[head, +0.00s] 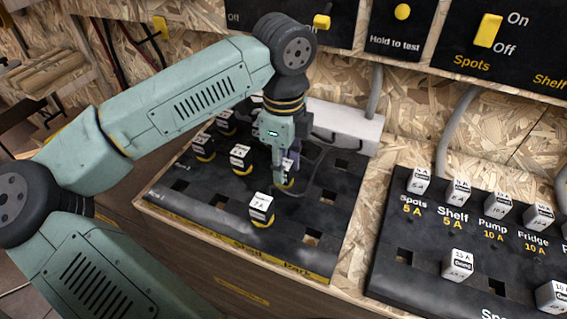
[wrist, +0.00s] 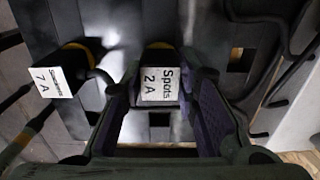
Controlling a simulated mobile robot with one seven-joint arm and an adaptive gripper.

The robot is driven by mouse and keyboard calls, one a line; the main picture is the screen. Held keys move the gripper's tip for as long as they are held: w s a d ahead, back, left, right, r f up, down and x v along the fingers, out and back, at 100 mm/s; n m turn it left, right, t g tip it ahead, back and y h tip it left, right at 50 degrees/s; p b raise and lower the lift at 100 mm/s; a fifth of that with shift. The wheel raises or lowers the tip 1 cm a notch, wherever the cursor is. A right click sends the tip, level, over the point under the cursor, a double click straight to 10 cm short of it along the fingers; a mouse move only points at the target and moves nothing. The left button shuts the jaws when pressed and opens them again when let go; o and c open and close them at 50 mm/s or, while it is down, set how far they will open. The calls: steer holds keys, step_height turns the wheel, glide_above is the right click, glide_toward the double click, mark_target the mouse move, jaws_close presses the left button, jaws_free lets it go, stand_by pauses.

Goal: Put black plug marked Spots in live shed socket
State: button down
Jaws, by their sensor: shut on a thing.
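The black plug marked Spots 2 A (wrist: 160,84) has a white label and a yellow ring at its far end. My gripper (wrist: 158,100) is shut on it, with a finger on each side. In the head view my gripper (head: 286,170) points down over the right part of the black socket board (head: 190,215) and mostly hides the plug. I cannot tell whether the plug is seated or just above the board. Empty square sockets show, one at the front (head: 311,237); I cannot tell which is the live shed socket.
A plug marked 7 A (head: 261,207) stands close in front of my gripper and also shows in the wrist view (wrist: 54,83). Several more plugs (head: 240,156) stand to the left. A cable (wrist: 282,70) runs beside the gripper. A second board (head: 420,255) lies right.

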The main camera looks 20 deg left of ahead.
steer(key=c, duration=1.2)
jaws_free()
steer(key=shift+o, duration=0.2)
steer(key=o, duration=0.5)
steer(key=shift+c, duration=0.2)
steer(key=shift+r+p, duration=2.45)
steer(key=shift+r, duration=2.1)
